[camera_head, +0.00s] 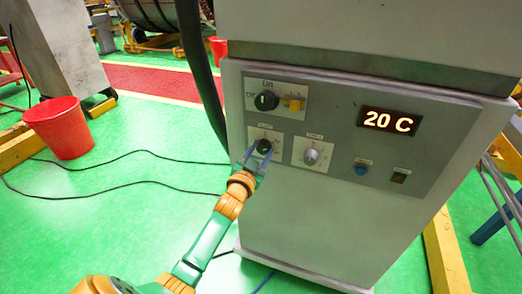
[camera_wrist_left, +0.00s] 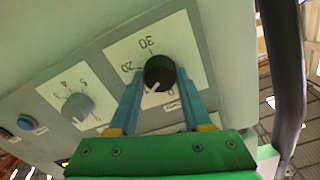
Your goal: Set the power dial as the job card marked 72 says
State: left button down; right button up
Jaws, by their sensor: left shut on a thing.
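The grey cabinet's control panel (camera_head: 335,125) faces me. My left gripper (camera_head: 262,155) is at the black dial (camera_head: 264,146) on the lower left of the panel, which also shows in the left wrist view (camera_wrist_left: 160,72). Its two blue fingers (camera_wrist_left: 158,108) stand on either side of the dial and are shut on it. Around the dial, the plate shows 30 at the top and 20 at the left in the wrist view. A white pointer mark points lower left there, to a part of the scale I cannot read. No job card marked 72 is in view. My right gripper is not in view.
A grey dial (camera_head: 311,157) sits right of the black one. A black selector (camera_head: 266,101) is above. A display (camera_head: 389,121) reads 20 C, with a blue button (camera_head: 361,169) and a switch (camera_head: 399,177) below. A red bucket (camera_head: 60,127) and cables lie left.

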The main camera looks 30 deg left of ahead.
pick_arm(q)
jog(key=shift+f, duration=0.15)
dwell(0.4)
jog(key=shift+c, duration=1.7)
grip_release()
jog(key=shift+w, duration=0.1)
jog(key=v, duration=0.7)
